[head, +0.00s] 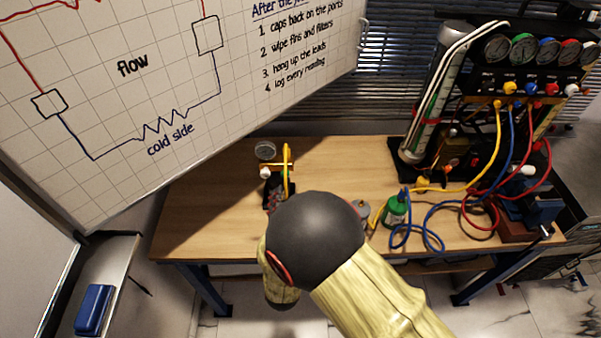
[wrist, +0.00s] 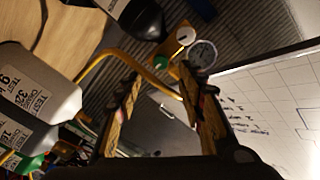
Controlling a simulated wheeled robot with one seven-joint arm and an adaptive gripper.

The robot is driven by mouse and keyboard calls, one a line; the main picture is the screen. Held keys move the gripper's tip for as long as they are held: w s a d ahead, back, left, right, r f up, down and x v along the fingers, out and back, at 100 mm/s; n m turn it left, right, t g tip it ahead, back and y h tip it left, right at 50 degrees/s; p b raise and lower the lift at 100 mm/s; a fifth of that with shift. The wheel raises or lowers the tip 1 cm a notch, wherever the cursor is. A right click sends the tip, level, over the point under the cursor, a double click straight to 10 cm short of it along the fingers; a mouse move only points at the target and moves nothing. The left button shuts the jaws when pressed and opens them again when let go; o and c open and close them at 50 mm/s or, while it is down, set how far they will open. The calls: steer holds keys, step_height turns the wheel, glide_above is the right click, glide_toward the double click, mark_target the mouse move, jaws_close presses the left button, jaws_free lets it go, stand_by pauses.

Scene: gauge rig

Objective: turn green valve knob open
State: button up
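In the wrist view a small green knob (wrist: 161,62) shows on an orange bracket beside a white knob (wrist: 184,36) and a round gauge (wrist: 203,53). In the head view the gauge (head: 265,150) and the white knob (head: 265,172) stand on the bench; I cannot make out the green knob there. My gripper (wrist: 161,76) is open, its two fingers apart on either side of the green knob in the picture. The distance between them is unclear, and nothing appears held. A yellow hose (wrist: 128,57) curves near the fingertips. In the head view my arm hides most of the gripper.
The wooden bench (head: 335,155) has bare room behind the gauge. A manifold with several gauges (head: 530,50) stands at the far right. A whiteboard (head: 130,100) is at left.

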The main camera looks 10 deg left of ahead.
mark_target(285, 176)
steer(key=shift+b+x, duration=0.35)
steer(key=shift+x, duration=3.55)
steer(key=shift+c, duration=1.4)
jaws_close()
